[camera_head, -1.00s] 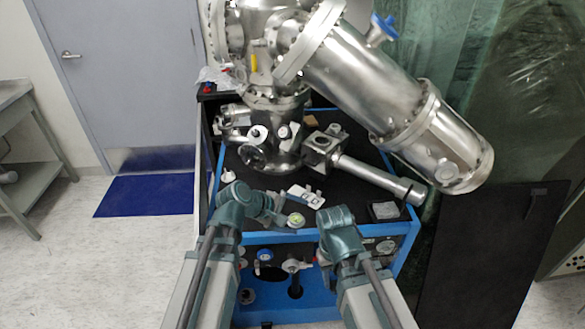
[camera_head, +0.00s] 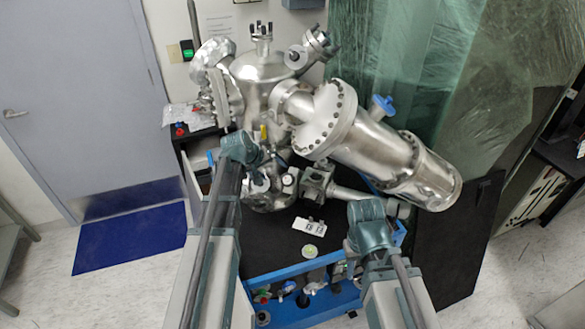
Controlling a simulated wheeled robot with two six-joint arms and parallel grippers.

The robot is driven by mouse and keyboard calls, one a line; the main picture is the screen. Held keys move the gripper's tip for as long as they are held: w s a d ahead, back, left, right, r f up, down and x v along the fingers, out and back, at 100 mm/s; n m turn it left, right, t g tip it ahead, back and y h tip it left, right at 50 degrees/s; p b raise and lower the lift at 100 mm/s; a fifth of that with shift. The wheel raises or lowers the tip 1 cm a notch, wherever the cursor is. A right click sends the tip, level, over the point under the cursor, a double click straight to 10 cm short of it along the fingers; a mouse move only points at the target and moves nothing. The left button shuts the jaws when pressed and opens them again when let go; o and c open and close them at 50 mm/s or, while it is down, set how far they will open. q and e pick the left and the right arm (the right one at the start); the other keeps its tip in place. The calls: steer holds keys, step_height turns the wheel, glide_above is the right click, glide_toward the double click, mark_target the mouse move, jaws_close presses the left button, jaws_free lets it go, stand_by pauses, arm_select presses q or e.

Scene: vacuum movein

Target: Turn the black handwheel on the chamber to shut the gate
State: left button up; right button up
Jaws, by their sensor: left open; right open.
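The steel chamber (camera_head: 262,85) stands at the back of the cart, with flanged ports on several sides. My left gripper (camera_head: 272,166) is raised in front of the chamber's lower part; it is open and I see nothing held in it. The black handwheel cannot be made out clearly; the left wrist and forearm cover the area low on the chamber's front. I cannot tell whether the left gripper touches the chamber. My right gripper (camera_head: 354,248) is open, low over the cart's right front, with its fingers mostly hidden by its wrist.
A wide steel cylinder (camera_head: 375,150) with a blue valve knob (camera_head: 383,105) slants to the right. A small white-labelled item (camera_head: 309,226) and a round one (camera_head: 310,251) lie on the black cart top (camera_head: 275,240). A blue mat (camera_head: 130,237) lies on the floor at left.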

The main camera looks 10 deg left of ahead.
mark_target(287, 179)
arm_select(q)
steer(key=shift+w+a+r, duration=0.1)
steer(key=shift+w+r, duration=0.05)
steer(key=b+x, duration=1.1)
steer(key=x, duration=0.3)
steer(key=c, duration=1.4)
